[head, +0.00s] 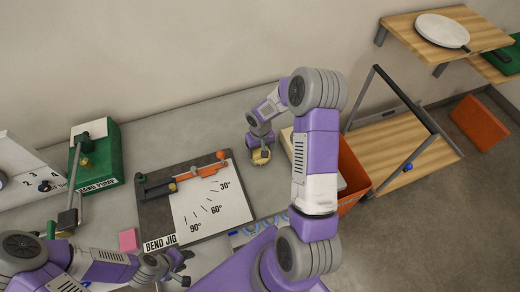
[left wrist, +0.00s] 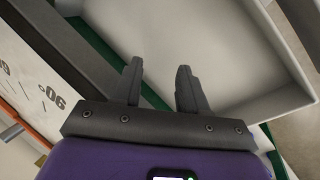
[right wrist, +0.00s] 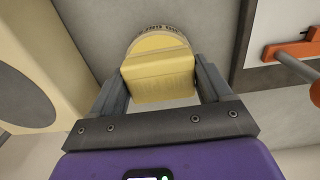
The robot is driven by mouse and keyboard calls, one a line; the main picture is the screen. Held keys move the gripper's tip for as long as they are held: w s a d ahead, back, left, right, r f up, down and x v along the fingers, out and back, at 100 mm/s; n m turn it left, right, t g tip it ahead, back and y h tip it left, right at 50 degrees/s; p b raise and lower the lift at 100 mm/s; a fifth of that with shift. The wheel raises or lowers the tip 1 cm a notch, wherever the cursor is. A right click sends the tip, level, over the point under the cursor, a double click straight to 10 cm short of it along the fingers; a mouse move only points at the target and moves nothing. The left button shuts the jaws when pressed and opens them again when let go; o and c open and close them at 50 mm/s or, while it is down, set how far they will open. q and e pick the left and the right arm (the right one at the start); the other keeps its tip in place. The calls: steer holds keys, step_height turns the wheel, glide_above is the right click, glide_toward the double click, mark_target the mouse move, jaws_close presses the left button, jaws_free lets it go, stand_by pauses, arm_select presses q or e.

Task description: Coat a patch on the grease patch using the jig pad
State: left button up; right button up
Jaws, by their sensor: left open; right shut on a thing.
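My right gripper (head: 260,146) is low over the back of the bench, beyond the bend jig. In the right wrist view its fingers are shut on a yellow block (right wrist: 158,78), which I take to be the jig pad (head: 261,157). A round yellow shape (right wrist: 155,38) with small lettering on its rim shows just behind the block. I cannot tell whether it is part of the block or the patch under it. No label for the grease patch is readable. My left gripper (head: 186,267) is open and empty at the bench front; it also shows in the left wrist view (left wrist: 158,85).
The bend jig board (head: 205,215) with its orange-tipped lever (head: 207,172) lies mid-bench. A green hand pump (head: 98,150) stands left, a pink block (head: 128,239) near the front. An orange bin (head: 352,178) is at the right edge. A grey tray (left wrist: 215,50) lies under my left gripper.

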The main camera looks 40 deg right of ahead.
steer(key=shift+s, duration=0.1)
steer(key=shift+r+p, duration=2.25)
steer(key=shift+r, duration=1.25)
arm_select(q)
step_height(320, 180, up, 4)
steer(key=shift+r, duration=0.2)
